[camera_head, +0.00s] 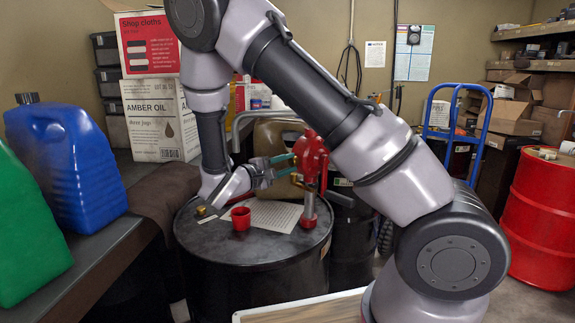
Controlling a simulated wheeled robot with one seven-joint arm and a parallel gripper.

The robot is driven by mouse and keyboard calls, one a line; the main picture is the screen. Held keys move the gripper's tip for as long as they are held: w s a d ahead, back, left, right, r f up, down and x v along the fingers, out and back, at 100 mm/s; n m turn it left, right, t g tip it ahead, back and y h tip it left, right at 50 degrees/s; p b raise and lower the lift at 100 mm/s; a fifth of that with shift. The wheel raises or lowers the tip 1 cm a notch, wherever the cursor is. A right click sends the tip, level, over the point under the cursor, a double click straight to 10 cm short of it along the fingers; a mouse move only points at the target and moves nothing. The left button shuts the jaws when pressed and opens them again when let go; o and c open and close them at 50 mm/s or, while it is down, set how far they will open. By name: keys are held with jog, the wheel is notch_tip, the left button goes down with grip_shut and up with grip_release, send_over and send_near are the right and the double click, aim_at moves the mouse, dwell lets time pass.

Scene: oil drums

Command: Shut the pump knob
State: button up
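The red hand pump (310,158) stands upright on the black oil drum (215,250), near the right side of its lid. My gripper (289,165) reaches in from the left at the height of the pump head. Its two greenish fingers point right and show a gap between them. The fingertips are at or very near the left side of the pump head. I cannot tell whether they touch it or hold a part of it. The knob itself is not clearly distinguishable and may be hidden by the fingers.
A red cup (240,219) and a paper sheet (273,215) lie on the drum lid. A blue jug (66,150) and a green jug (25,235) stand on the left bench. A red drum (540,215) and a blue hand truck (484,130) are at right.

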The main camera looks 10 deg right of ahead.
jog(key=o, duration=0.4)
jog(key=shift+s, duration=0.1)
jog(key=v, duration=1)
jog(key=shift+s+a, duration=0.2)
jog(key=shift+a, duration=0.15)
jog(key=shift+d, duration=0.1)
